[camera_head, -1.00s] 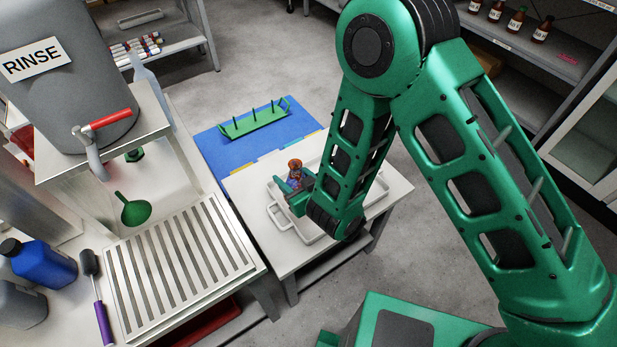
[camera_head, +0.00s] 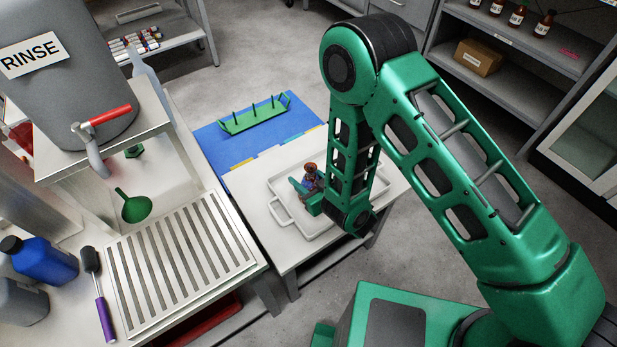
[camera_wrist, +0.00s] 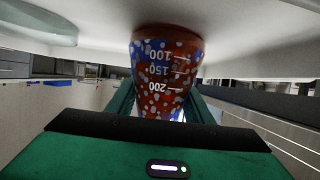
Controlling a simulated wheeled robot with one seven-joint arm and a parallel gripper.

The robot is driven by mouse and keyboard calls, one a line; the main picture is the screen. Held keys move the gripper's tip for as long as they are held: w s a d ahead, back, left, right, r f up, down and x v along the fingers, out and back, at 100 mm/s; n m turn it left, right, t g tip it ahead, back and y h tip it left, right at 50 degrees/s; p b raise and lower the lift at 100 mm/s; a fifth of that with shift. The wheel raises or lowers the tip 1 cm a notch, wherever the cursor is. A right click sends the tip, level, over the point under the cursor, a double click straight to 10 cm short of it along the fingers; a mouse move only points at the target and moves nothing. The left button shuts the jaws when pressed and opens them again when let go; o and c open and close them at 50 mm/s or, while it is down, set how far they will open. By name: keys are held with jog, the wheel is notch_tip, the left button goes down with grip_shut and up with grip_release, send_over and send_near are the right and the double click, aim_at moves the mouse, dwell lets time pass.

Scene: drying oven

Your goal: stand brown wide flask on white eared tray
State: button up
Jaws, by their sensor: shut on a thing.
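The brown wide flask (camera_wrist: 163,75) shows large in the wrist view, with blue and pale spots and white graduation marks. My gripper (camera_head: 309,188) is shut on it, one finger on each side. In the head view the flask (camera_head: 310,171) is small and partly hidden by my gripper. The white eared tray (camera_head: 281,213) lies on a small pale table, its looped handle at the left. The flask is over the tray area; I cannot tell from the head view whether its base touches the tray. My arm covers part of the tray.
A blue mat (camera_head: 222,150) with a green pegged rack (camera_head: 253,115) lies behind the tray. A ribbed metal drainer (camera_head: 180,265), a grey rinse tank (camera_head: 60,70) and a green funnel (camera_head: 135,207) stand at the left. Shelves with bottles stand at the back right.

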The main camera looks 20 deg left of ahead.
jog(key=shift+f, duration=0.15)
jog(key=o, duration=1.3)
